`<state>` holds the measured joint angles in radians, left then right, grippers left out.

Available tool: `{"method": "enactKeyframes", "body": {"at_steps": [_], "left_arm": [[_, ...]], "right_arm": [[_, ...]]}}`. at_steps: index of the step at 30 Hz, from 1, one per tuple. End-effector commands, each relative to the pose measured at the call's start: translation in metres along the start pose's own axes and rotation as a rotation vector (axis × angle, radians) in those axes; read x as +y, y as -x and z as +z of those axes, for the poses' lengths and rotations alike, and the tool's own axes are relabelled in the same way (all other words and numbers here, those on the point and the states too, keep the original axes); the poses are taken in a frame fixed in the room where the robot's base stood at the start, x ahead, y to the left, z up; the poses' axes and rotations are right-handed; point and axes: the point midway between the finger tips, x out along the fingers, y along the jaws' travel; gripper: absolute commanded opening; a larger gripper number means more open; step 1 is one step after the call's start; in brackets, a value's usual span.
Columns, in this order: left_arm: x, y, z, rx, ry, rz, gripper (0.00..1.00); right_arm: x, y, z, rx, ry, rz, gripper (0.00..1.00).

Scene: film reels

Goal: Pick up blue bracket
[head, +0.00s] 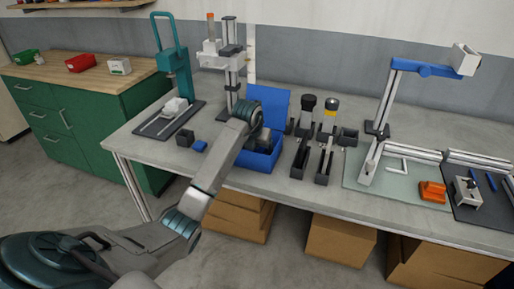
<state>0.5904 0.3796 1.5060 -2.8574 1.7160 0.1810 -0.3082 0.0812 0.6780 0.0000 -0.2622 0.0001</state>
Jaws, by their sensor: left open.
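A small blue piece (200,146), which looks like the bracket, lies flat on the grey table near its front edge, beside a small dark block (185,138). My left arm comes up from the lower left, and its wrist is over the open blue box (262,160). My left gripper (262,138) is at the box opening, to the right of the small blue piece and apart from it. It is open; its fingertips are mostly hidden by the wrist and the box. My right gripper is not in view.
Dark-and-silver tools (326,135) stand right of the box. A teal press (173,60) and a silver column stand (230,65) are behind at the left. A blue-armed stand (425,68) and an orange part (432,191) are at the right. Cardboard boxes (340,240) sit underneath.

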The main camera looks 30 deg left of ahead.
Motion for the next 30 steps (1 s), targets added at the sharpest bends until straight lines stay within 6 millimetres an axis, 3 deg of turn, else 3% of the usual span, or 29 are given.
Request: {"method": "enactKeyframes", "body": {"at_steps": [8,17,25,30], "left_arm": [[0.000,-0.005,0.000,-0.001,0.000,-0.001,0.80],[0.000,-0.005,0.000,-0.001,0.000,-0.001,0.25],[0.000,-0.002,0.002,-0.003,0.000,-0.001,0.23],[0.000,0.019,0.011,-0.007,0.000,-0.001,0.23]], "right_arm": [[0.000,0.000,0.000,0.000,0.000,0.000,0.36],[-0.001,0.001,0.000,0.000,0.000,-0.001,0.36],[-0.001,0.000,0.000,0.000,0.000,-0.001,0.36],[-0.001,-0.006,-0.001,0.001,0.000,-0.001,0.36]]}}
